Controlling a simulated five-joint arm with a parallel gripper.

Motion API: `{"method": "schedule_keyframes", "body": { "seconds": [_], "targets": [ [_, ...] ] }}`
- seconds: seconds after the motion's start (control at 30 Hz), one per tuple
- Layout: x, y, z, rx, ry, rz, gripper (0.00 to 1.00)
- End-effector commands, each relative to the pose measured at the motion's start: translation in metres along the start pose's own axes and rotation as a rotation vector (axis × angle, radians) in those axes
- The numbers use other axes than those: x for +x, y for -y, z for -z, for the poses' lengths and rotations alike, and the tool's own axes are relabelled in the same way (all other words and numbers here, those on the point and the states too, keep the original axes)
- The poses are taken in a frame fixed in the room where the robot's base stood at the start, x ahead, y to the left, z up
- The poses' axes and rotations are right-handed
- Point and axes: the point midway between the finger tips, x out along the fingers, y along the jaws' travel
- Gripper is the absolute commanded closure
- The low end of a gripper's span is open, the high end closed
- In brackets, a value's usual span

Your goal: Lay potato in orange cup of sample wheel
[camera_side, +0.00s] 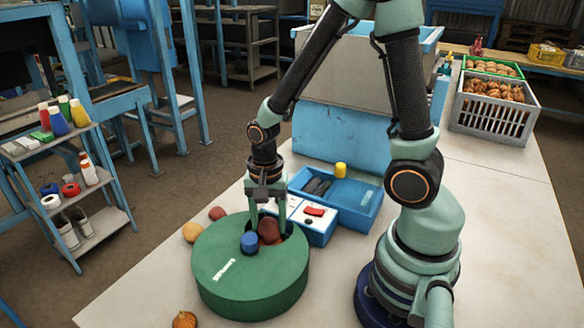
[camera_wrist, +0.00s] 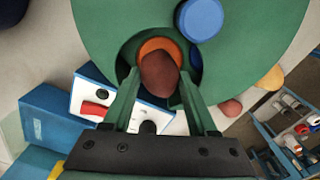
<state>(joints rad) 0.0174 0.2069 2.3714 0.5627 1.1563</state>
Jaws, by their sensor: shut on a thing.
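The sample wheel is a round green drum (camera_side: 250,275) on the table, with a blue knob (camera_side: 249,242) on top and an opening near its far right edge. The wheel (camera_wrist: 100,30) fills the top of the wrist view. In that opening the orange cup (camera_wrist: 158,44) shows as a rim behind the potato. The brown-red potato (camera_wrist: 159,75) is between the fingers of my gripper (camera_wrist: 159,82), which is shut on it. In the side view my gripper (camera_side: 268,218) points down at the opening, with the potato (camera_side: 268,229) low at the opening. Whether it touches the cup is hidden.
A blue and white control box (camera_side: 312,225) with a red switch stands close behind the wheel at right. A blue tray (camera_side: 358,207) adjoins it. Loose produce (camera_side: 192,231) lies at the wheel's left. The table's front right is clear apart from my base.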

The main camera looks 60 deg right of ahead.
Motion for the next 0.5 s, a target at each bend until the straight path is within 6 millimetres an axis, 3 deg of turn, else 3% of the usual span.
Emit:
{"method": "schedule_keyframes", "body": {
  "seconds": [0.2,0.5],
  "targets": [
    [0.024,0.0,0.0,0.0,0.001,-0.003,0.99],
    [0.026,0.0,0.0,0.0,0.0,0.001,0.99]
  ]
}}
